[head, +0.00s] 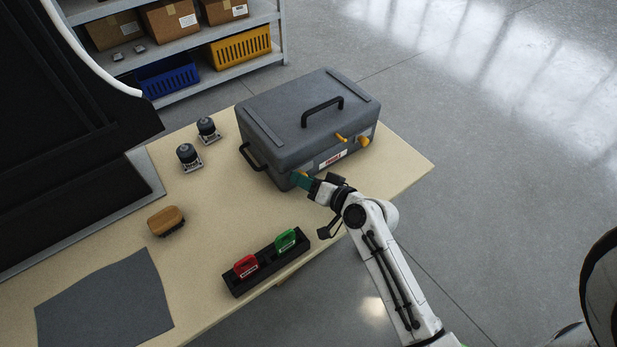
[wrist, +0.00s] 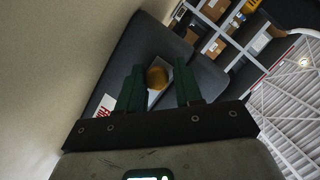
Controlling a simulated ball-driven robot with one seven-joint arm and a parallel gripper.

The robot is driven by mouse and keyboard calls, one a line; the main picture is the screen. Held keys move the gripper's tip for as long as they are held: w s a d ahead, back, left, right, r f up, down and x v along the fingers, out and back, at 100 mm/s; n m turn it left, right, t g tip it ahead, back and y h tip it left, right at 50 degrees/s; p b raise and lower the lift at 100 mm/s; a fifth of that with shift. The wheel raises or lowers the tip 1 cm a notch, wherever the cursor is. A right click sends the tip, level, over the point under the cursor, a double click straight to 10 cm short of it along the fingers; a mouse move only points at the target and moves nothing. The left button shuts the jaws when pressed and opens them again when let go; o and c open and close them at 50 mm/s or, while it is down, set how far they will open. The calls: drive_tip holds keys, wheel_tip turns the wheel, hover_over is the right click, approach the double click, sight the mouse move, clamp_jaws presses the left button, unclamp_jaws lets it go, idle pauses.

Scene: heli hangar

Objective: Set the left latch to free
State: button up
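A grey case (head: 300,120) with a black top handle stands closed on the table. At the right of its front face are a yellow lever (head: 341,138) and a yellow knob (head: 363,141). My gripper (head: 302,181) is at the left part of that face, where it hides the left latch in the head view. In the wrist view my gripper (wrist: 157,75) is open, with green fingers apart. A rounded yellow latch part (wrist: 157,77) on a pale plate shows between them, with visible gaps either side. I cannot tell which way the latch is set.
On the table (head: 215,225) are a black rack (head: 268,263) with a red and a green tag, a wooden-backed brush (head: 166,221), two dark-capped fittings (head: 188,156) and a grey mat (head: 105,303). A shelf (head: 190,45) stands behind. Floor right of the table is clear.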

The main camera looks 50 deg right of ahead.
drive_tip(key=o, duration=0.3)
drive_tip(key=b+v, duration=0.1)
drive_tip(key=v, duration=1)
drive_tip(key=shift+w, duration=0.1)
idle(0.4)
